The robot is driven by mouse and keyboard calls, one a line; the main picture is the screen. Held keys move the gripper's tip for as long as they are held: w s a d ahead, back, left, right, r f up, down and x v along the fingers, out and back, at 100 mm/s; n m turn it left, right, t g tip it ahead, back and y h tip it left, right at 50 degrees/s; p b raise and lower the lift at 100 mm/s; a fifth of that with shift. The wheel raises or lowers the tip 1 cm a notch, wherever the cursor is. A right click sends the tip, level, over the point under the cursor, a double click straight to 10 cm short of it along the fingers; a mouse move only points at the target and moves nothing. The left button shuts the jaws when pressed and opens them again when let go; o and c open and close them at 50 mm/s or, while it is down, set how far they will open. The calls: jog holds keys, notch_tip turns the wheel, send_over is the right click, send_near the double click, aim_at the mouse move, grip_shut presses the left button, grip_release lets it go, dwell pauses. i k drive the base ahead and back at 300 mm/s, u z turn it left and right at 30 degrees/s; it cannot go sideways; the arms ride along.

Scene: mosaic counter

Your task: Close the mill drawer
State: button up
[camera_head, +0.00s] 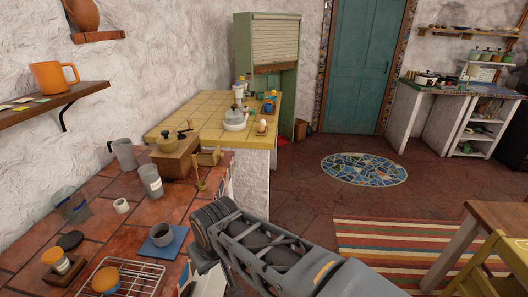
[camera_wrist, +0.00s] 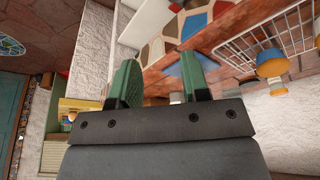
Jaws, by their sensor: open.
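The mill (camera_head: 176,158) is a wooden box with a brass top and crank, standing on the red-tiled counter in the head view. Its small drawer (camera_head: 211,157) appears to stick out from the right side of the box. I cannot clearly pick out the mill in the wrist view. My gripper (camera_wrist: 163,82) shows two green fingers spread apart with nothing between them. In the head view, my wrist is nearer the camera than the mill, beside the counter's front edge. My fingers are mostly hidden there.
A grey cup (camera_head: 162,235) sits on a blue mat (camera_head: 176,246) nearer me. A grey canister (camera_head: 151,182), a pitcher (camera_head: 124,155) and a wire rack (camera_head: 138,275) share the counter.

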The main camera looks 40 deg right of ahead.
aim_at(207, 160)
jog(key=z, duration=0.5)
jog(key=k, duration=0.55)
jog(key=u, duration=0.55)
jog(key=k, duration=0.6)
jog(key=z, duration=0.8)
jog(key=i, duration=0.65)
jog(key=z, duration=0.55)
jog(key=i, duration=0.75)
jog(key=u, duration=0.8)
jog(key=i, duration=0.55)
jog(key=u, duration=0.5)
